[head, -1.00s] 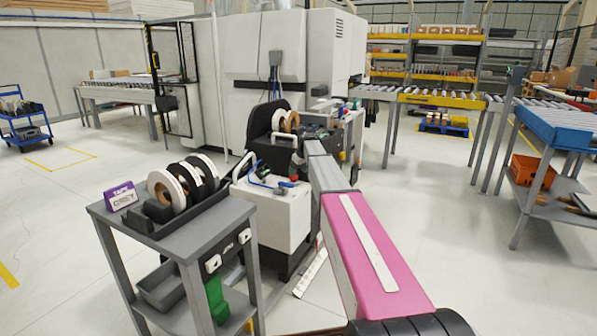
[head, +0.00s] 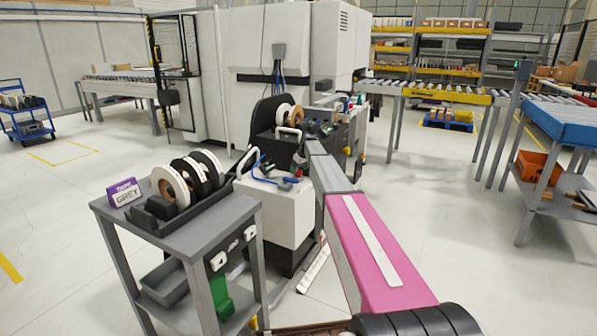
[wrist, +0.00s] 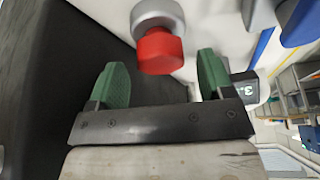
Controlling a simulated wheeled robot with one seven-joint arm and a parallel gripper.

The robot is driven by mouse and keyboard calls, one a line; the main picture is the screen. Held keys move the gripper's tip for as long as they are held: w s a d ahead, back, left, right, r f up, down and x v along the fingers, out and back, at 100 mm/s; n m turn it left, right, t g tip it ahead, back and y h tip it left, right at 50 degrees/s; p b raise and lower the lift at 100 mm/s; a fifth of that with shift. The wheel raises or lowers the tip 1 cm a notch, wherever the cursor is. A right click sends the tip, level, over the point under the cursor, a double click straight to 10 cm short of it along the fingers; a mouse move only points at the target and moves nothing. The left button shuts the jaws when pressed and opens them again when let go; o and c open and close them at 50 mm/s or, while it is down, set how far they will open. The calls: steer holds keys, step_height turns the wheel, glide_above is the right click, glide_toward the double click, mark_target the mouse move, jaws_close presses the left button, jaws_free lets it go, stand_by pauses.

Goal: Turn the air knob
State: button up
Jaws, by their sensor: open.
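The air knob (wrist: 160,52) shows in the wrist view as a red cap on a round grey collar, on a pale machine panel. My gripper (wrist: 162,62) has its two green fingers spread wide. The red cap lies between the fingertips in the picture, with a gap on both sides. I cannot tell how far the fingertips are from it in depth.
A small dark display (wrist: 243,88) sits by the right finger. A blue part (wrist: 299,22) is at the upper right. In the head view, a grey cart (head: 182,228) with tape rolls stands left of my arm. A white cabinet (head: 280,212) is beside the arm. Open floor lies left.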

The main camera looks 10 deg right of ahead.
steer(key=shift+w+a+f, duration=0.15)
steer(key=shift+w+f, duration=0.05)
steer(key=shift+f, duration=0.4)
steer(key=c, duration=0.9)
steer(key=m+h, duration=0.1)
steer(key=m, duration=0.1)
steer(key=m+t+h, duration=0.1)
steer(key=m, duration=0.2)
steer(key=shift+s+a+m, duration=0.1)
steer(key=shift+a+m, duration=0.05)
steer(key=shift+m, duration=0.15)
steer(key=m+h, duration=0.2)
steer(key=m, duration=0.3)
steer(key=shift+m, duration=0.7)
steer(key=o, duration=0.9)
steer(key=shift+g, duration=0.3)
